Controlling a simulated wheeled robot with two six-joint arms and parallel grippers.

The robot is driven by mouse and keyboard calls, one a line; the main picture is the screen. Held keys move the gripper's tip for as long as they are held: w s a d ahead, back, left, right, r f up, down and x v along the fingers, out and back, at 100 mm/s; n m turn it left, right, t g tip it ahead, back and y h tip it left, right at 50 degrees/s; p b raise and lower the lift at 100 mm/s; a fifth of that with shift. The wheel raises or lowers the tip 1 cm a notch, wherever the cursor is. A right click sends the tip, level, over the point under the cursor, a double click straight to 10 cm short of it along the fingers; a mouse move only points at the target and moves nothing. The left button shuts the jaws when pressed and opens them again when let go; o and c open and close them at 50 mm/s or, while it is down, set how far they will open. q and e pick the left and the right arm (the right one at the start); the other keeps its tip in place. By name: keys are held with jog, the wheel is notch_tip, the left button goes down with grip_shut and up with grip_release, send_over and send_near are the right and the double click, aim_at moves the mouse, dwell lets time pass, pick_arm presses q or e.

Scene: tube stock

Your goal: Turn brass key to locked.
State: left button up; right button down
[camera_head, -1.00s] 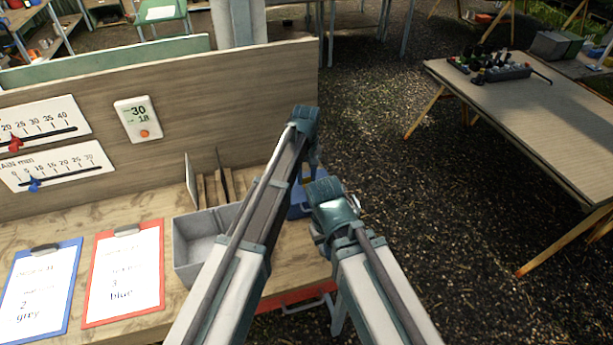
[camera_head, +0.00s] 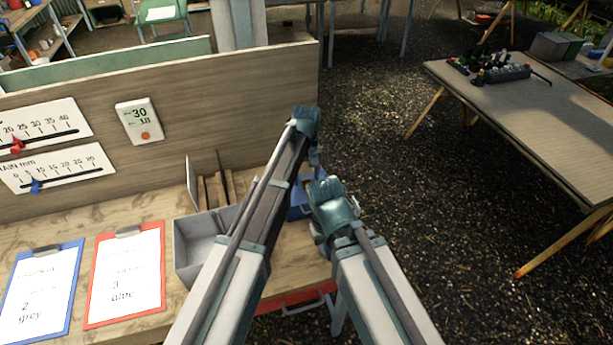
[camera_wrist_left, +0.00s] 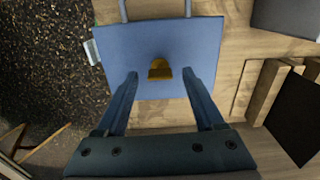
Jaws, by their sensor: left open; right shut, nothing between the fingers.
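The blue box (camera_wrist_left: 120,50) lies on the wooden bench and fills the middle of the left wrist view. The brass key (camera_wrist_left: 160,69) stands on its top face; I cannot tell which way it is set. My left gripper (camera_wrist_left: 160,76) is open, with one finger on each side of the key and a gap on both sides. In the head view the box (camera_head: 299,209) is partly hidden behind my arms, and the key is hidden. My left gripper (camera_head: 317,165) is above it. My right gripper (camera_head: 319,232) is shut and empty, mostly hidden by its own wrist.
A grey bin (camera_head: 192,245) and wooden slots (camera_head: 212,190) stand left of the box. A red clipboard (camera_head: 125,275) and a blue clipboard (camera_head: 42,295) lie further left. A wooden panel (camera_head: 230,110) rises behind. Right of the bench is open gravel floor.

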pick_arm(q)
notch_tip(320, 180, up, 13)
jog(key=p, duration=1.2)
pick_arm(e)
notch_tip(320, 180, up, 13)
